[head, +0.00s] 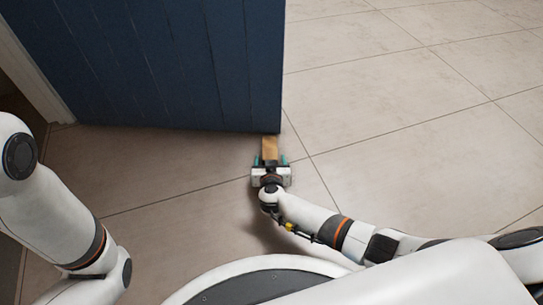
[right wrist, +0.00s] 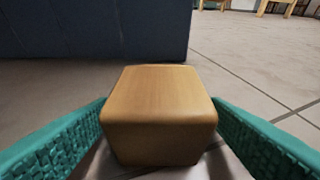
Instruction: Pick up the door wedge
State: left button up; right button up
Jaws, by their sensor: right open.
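The door wedge (head: 269,147) is a light brown wooden block on the tiled floor at the lower right corner of the blue door. It also shows large in the middle of the right wrist view (right wrist: 158,110). Its far end is close to the door's bottom edge; I cannot tell whether it reaches under it. My right gripper (head: 270,163) is low at the wedge's near end. Its teal fingers stand open on both sides of the wedge, with the block between them. My left gripper is out of view; only part of my left arm shows at the left.
The blue door (head: 170,65) stands just beyond the wedge and spreads to the left. A pale door frame (head: 30,70) is at the far left. The tiled floor (head: 400,110) to the right is clear. Wooden furniture legs (right wrist: 262,8) show far off in the right wrist view.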

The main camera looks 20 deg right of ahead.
jog(key=shift+w, duration=0.2)
jog(key=shift+c, duration=0.2)
jog(key=c, duration=1.1)
